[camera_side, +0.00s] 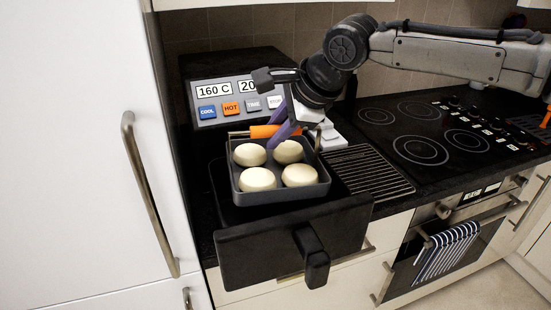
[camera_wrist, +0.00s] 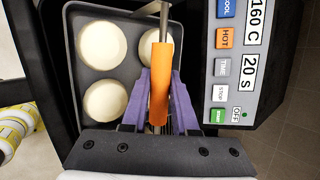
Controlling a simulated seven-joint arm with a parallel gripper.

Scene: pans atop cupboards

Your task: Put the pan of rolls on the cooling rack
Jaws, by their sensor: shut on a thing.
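The pan of rolls (camera_side: 243,194) is a dark square tray with several pale round rolls in it. It sits at or just above the open black drawer of the countertop oven; I cannot tell whether it touches the drawer. A metal handle with an orange grip (camera_side: 264,131) arches over the pan. My gripper (camera_side: 284,130) has purple fingers and is shut on the orange grip. The wrist view shows the fingers (camera_wrist: 159,100) on both sides of the orange grip (camera_wrist: 161,80), with the pan (camera_wrist: 112,78) below. The cooling rack (camera_side: 368,172) is a bare wire grid on the counter, right of the drawer.
The oven drawer (camera_side: 290,238) is pulled out, its black handle facing front. The oven panel (camera_side: 238,100) with coloured buttons stands behind the pan. A black hob (camera_side: 440,135) lies right of the rack. A tall white cupboard (camera_side: 75,150) stands at left.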

